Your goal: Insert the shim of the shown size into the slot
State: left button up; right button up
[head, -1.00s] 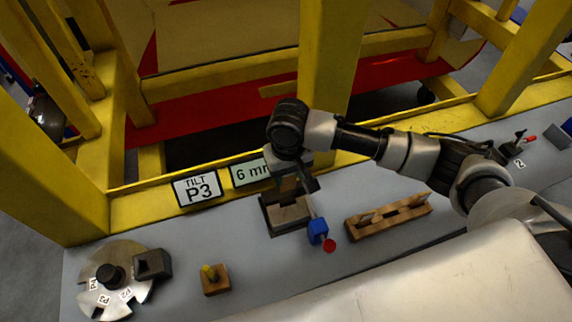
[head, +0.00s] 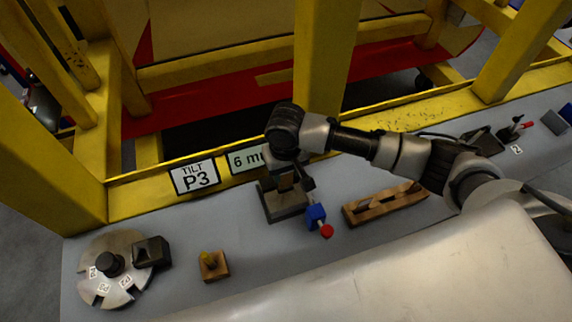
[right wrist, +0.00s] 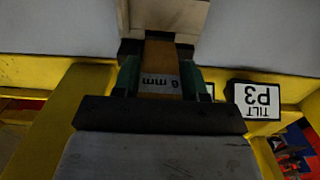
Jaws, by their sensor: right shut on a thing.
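My right gripper (head: 287,178) is shut on a brown shim, right above the dark slotted block (head: 287,211) on the grey bench. In the right wrist view the shim (right wrist: 160,55) stands between the green fingertips (right wrist: 160,78) and carries an upside-down "6 mm" label. Its far end reaches in between dark parts of the block (right wrist: 130,46); how deep it sits I cannot tell. A "6 mm" sign (head: 243,160) on the yellow frame is partly hidden by my gripper. My left gripper is not in view.
A blue piece with a red knob (head: 327,231) sits at the block's front right. A wooden rack (head: 385,207) lies to the right. A small wooden block (head: 214,267), a notched disc (head: 124,247) and a "TILT P3" sign (head: 195,178) are at left. A yellow post (head: 322,70) rises behind.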

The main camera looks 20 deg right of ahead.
aim_at(286, 184)
jog(key=shift+f, duration=0.55)
dwell(0.4)
jog(key=shift+p, duration=0.5)
dwell(0.5)
jog(key=shift+p, duration=0.55)
dwell(0.4)
jog(key=shift+p, duration=0.5)
jog(key=shift+f+b, duration=1.25)
jog(key=shift+f, duration=1.4)
